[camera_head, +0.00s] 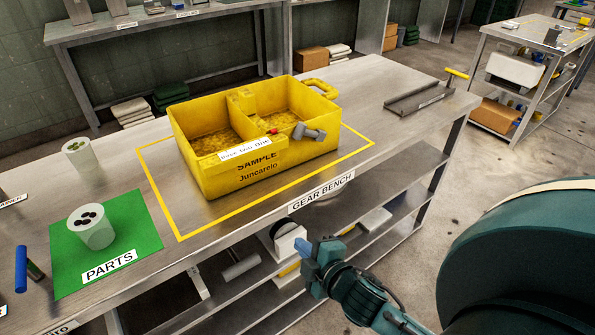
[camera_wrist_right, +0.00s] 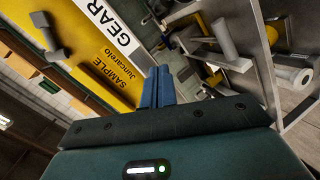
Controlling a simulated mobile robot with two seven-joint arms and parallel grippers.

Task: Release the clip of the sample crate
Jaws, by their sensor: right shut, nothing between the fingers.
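The yellow sample crate (camera_head: 222,183) stands on the gear bench, inside a yellow taped outline. It has two compartments with yellowish contents and a front label reading SAMPLE Juncarelo. A grey clip-like part (camera_head: 309,133) sits at the front wall's rim, toward the right, with a small red piece (camera_head: 272,131) to its left. The grey part also shows in the wrist view (camera_wrist_right: 47,36). My right gripper (camera_head: 303,248) is in front of the bench's front edge, apart from the crate. Its blue fingers (camera_wrist_right: 157,88) are together and empty. My left gripper is out of view.
A white cup (camera_head: 97,232) with dark pieces stands on the green PARTS mat (camera_head: 62,262); another pale cup (camera_head: 79,157) is behind it. A metal tray (camera_head: 418,98) lies at the bench's right end. Shelves with items (camera_head: 290,240) are below the bench edge.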

